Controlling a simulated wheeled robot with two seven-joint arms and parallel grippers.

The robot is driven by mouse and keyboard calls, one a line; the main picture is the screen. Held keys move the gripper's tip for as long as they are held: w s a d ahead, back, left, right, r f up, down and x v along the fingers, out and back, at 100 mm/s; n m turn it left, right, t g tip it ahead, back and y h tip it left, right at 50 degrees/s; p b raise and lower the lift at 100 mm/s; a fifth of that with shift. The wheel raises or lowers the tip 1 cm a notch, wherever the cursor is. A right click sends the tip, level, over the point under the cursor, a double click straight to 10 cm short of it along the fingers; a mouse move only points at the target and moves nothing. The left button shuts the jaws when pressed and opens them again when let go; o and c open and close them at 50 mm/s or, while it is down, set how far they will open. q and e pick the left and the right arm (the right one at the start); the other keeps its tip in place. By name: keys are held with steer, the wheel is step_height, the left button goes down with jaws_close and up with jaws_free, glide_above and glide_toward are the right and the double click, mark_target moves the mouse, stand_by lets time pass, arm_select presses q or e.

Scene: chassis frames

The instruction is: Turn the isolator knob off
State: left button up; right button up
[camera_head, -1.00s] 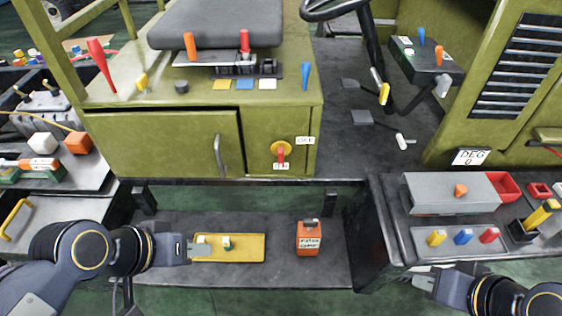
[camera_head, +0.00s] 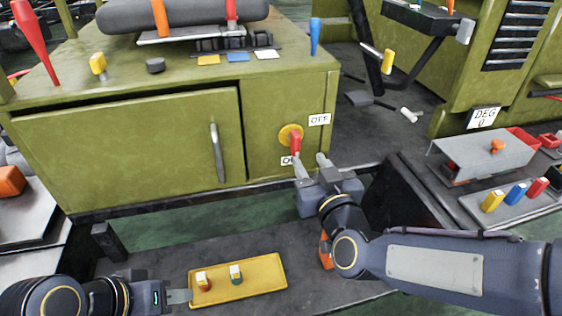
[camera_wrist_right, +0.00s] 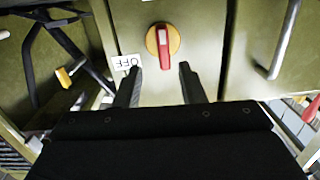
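The isolator knob (camera_head: 295,142) is a red handle on a round yellow plate (camera_head: 286,132) on the green cabinet front. Its handle points down toward the ON label (camera_head: 288,161), which my right gripper partly hides. The OFF label (camera_head: 319,119) is to its right. In the right wrist view the knob (camera_wrist_right: 164,47) lies just beyond the fingers, between their lines. My right gripper (camera_head: 311,165) is open and empty, just below and in front of the knob, apparently not touching it. My left gripper (camera_head: 190,296) is at the left end of the yellow tray; its finger gap is unclear.
The yellow tray (camera_head: 262,277) on the low dark platform holds two small blocks. A cabinet door handle (camera_head: 217,152) stands left of the knob. An orange container (camera_head: 326,250) is mostly hidden behind my right arm. A grey bench with coloured blocks (camera_head: 480,205) is at right.

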mark_target(298, 146)
steer(key=shift+w+a+f+t+h, duration=0.15)
steer(key=shift+w+a+t+h, duration=0.2)
steer(key=shift+a, duration=0.25)
steer(key=x, duration=0.7)
steer(key=shift+w+b, duration=0.15)
steer(key=shift+b, duration=0.25)
jaws_close()
